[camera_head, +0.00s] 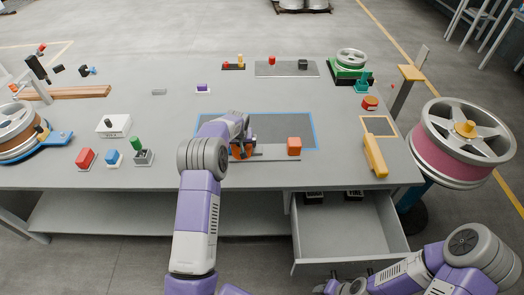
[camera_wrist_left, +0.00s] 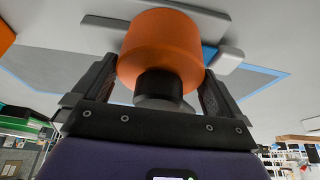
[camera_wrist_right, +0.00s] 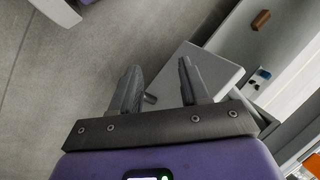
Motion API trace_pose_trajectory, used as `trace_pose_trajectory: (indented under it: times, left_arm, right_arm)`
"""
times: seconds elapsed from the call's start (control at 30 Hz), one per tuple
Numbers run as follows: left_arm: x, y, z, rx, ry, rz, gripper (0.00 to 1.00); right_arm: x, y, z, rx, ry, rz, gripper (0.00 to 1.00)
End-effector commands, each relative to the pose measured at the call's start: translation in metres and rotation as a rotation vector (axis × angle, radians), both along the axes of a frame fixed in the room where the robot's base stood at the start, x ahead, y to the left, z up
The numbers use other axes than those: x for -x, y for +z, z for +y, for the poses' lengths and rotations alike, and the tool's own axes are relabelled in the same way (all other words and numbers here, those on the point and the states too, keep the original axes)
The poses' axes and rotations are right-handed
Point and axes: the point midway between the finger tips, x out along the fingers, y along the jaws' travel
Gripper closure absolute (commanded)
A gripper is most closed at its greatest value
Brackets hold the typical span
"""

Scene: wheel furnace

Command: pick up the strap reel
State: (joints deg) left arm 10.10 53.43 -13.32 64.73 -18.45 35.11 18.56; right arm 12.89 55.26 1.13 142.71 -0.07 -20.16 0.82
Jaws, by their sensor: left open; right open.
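Three spoked reels are in the head view, and I cannot tell which one is the strap reel. A large pink-banded reel (camera_head: 462,150) stands at the table's right edge. A brown-banded reel (camera_head: 16,130) sits by a blue base at the left end. A smaller reel (camera_head: 351,57) rests on a green stand at the back. My left gripper (camera_head: 242,148) is low over the table middle. In the left wrist view, its open fingers (camera_wrist_left: 160,85) stand either side of an orange cylinder with a dark neck. My right gripper (camera_wrist_right: 155,85) is open and empty near the drawer.
The drawer (camera_head: 345,232) is pulled out at the table's front right. An orange block (camera_head: 294,146) sits on a grey strip beside the left gripper. A yellow tool (camera_head: 375,157) lies at the right. Red (camera_head: 86,158) and blue (camera_head: 113,158) blocks stand front left.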

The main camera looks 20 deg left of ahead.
Motion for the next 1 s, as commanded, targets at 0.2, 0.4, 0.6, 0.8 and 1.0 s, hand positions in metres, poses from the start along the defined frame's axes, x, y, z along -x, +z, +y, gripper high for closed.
trace_pose_trajectory:
  times: [0.2, 0.4, 0.6, 0.8, 1.0]
  left_arm:
    - [-0.0006, -0.0008, 0.0000, 0.000, -0.001, -0.001, 0.00]
    - [-0.0005, -0.0007, 0.0000, 0.000, -0.001, -0.001, 0.29]
    - [-0.0006, -0.0005, 0.0000, 0.000, -0.001, -0.001, 0.60]
    - [-0.0021, 0.0021, 0.0000, 0.000, 0.000, -0.008, 0.72]
    - [-0.0024, 0.0087, 0.0001, -0.001, 0.000, -0.009, 0.73]
  right_arm:
    - [-0.0002, 0.0002, 0.0000, 0.000, 0.000, 0.000, 0.55]
    - [-0.0002, 0.0002, 0.0001, 0.000, 0.000, 0.000, 0.55]
    - [-0.0001, 0.0001, 0.0000, 0.000, 0.000, 0.000, 0.55]
    - [-0.0001, 0.0001, 0.0000, 0.000, 0.000, 0.000, 0.55]
    - [-0.0001, 0.0014, 0.0001, 0.000, 0.000, 0.000, 0.55]
